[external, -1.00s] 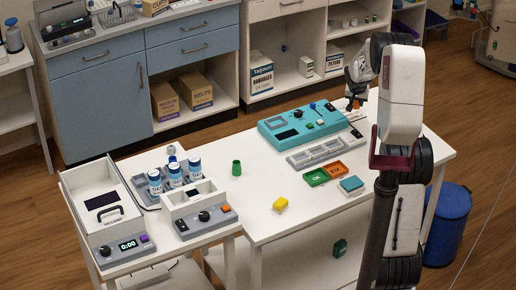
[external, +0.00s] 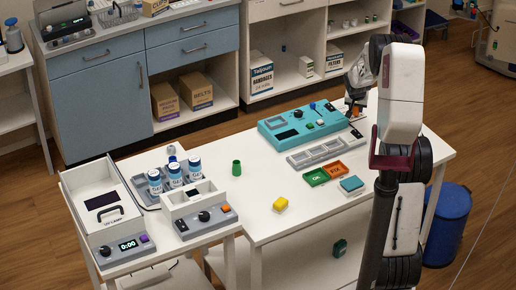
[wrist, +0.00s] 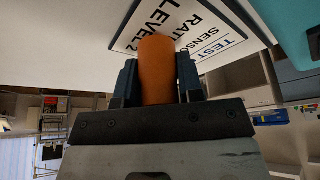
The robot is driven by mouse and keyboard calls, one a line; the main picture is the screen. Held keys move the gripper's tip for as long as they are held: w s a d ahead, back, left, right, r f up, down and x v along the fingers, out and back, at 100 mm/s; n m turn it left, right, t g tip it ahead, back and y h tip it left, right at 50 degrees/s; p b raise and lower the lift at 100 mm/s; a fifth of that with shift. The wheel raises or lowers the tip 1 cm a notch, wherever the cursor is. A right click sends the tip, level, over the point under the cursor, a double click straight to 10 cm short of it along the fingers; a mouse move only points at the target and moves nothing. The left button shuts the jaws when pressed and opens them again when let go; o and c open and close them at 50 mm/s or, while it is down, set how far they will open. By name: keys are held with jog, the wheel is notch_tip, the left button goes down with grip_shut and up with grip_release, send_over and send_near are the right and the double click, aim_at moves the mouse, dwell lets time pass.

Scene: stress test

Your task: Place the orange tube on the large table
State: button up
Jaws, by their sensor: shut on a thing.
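The orange tube (wrist: 158,70) is between the two dark fingers of my gripper (wrist: 157,80) in the wrist view, and the fingers are shut on it. In the external view my gripper (external: 356,104) is at the far right end of the large white table (external: 255,215), to the right of the teal device. The tube is mostly hidden there, with only a small orange spot showing. In the wrist view, a white sign (wrist: 190,30) with black text lies behind the tube. I cannot tell whether the tube touches a surface.
The teal panel (external: 290,128) and a grey tray (external: 318,152) stand left of my gripper.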

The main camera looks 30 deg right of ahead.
jog(key=shift+f, duration=0.4)
jog(key=o, duration=1)
jog(key=shift+o, duration=0.2)
jog(key=v, duration=0.7)
jog(key=shift+r, duration=0.35)
jog(key=shift+s+a, duration=0.1)
jog(key=shift+s, duration=0.05)
